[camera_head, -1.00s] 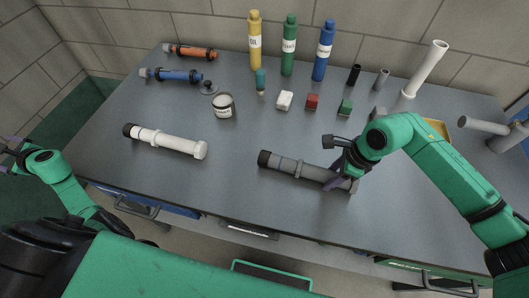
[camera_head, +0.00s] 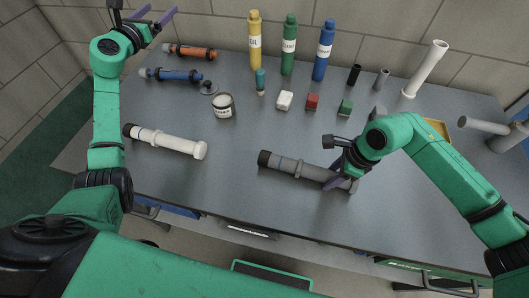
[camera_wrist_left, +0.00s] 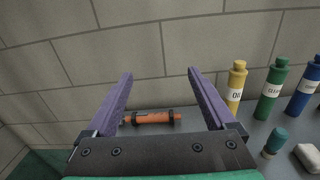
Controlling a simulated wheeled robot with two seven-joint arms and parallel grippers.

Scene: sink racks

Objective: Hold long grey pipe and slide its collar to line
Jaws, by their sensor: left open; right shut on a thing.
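The long grey pipe (camera_head: 316,172) lies on the table right of centre, with a black cap (camera_head: 264,158) at its left end. A raised grey collar (camera_head: 298,168) sits around it, left of my right gripper. A thin bluish line (camera_head: 280,162) seems to show between cap and collar. My right gripper (camera_head: 340,182) is shut on the grey pipe near its right end, which it partly hides. My left gripper (camera_head: 154,14) is raised at the back left, open and empty, far from the grey pipe. Its spread purple fingers show in the left wrist view (camera_wrist_left: 160,88).
A white pipe (camera_head: 168,142) lies left of the grey one. Orange (camera_head: 192,51) and blue (camera_head: 176,75) pipes lie at the back left. The table front between the pipes is clear.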

